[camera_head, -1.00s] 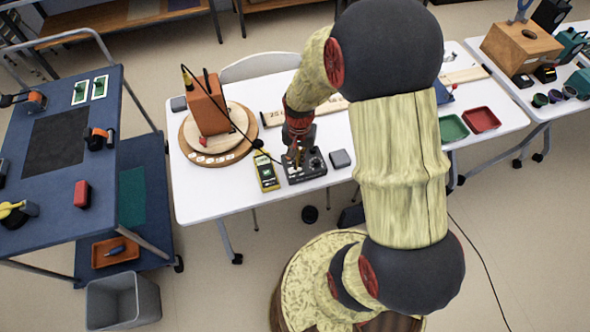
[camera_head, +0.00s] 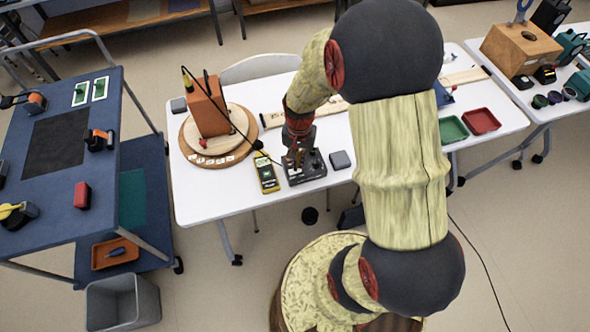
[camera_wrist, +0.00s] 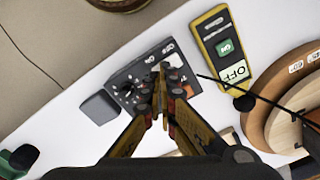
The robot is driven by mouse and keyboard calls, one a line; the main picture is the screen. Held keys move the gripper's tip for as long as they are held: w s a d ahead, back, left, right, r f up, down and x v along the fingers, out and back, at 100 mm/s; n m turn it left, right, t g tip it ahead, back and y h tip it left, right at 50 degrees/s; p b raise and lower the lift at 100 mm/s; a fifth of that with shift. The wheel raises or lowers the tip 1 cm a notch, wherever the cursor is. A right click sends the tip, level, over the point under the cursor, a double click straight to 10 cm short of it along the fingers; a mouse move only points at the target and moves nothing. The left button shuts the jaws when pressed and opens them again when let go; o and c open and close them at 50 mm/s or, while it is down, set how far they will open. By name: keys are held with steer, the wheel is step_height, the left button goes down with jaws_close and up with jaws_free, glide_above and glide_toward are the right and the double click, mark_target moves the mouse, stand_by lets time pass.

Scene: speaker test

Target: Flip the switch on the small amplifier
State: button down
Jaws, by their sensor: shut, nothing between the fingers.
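The small amplifier (camera_head: 305,169) is a dark grey box with knobs on the white table, and it also shows in the wrist view (camera_wrist: 122,76). White lettering shows on its top near the fingertips. My gripper (camera_head: 297,154) is over the amplifier, pointing down. In the wrist view my gripper (camera_wrist: 160,88) is shut and empty, its fingertips in front of the amplifier's lettered end. They hide part of the top, including the switch lever if it is there. I cannot tell whether the fingertips touch it.
A yellow meter (camera_head: 267,173) lies close left of the amplifier. A grey block (camera_head: 340,159) is just right. An orange speaker box (camera_head: 205,106) stands on a round wooden stand (camera_head: 185,135), with a black cable running toward the amplifier. Green (camera_head: 453,128) and red (camera_head: 481,121) trays lie farther right.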

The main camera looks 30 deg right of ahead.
steer(key=shift+f+b, duration=0.7)
steer(key=shift+f, duration=0.45)
stand_by(0.9)
steer(key=shift+r, duration=0.1)
steer(key=shift+r+p, duration=2.9)
steer(key=shift+r, duration=0.6)
steer(key=shift+f, duration=0.1)
steer(key=shift+s, duration=0.1)
steer(key=s+a+r+n+t, duration=0.2)
steer(key=s+a+r+n, duration=0.1)
steer(key=r, duration=0.7)
steer(key=s+a+r+n+t, duration=0.1)
steer(key=s+a+r+n, duration=0.2)
steer(key=r, duration=0.7)
steer(key=s+a+r+n+t, duration=0.2)
steer(key=s+a+r, duration=0.4)
steer(key=r, duration=0.4)
steer(key=shift+n+t, duration=0.3)
steer(key=shift+n, duration=0.3)
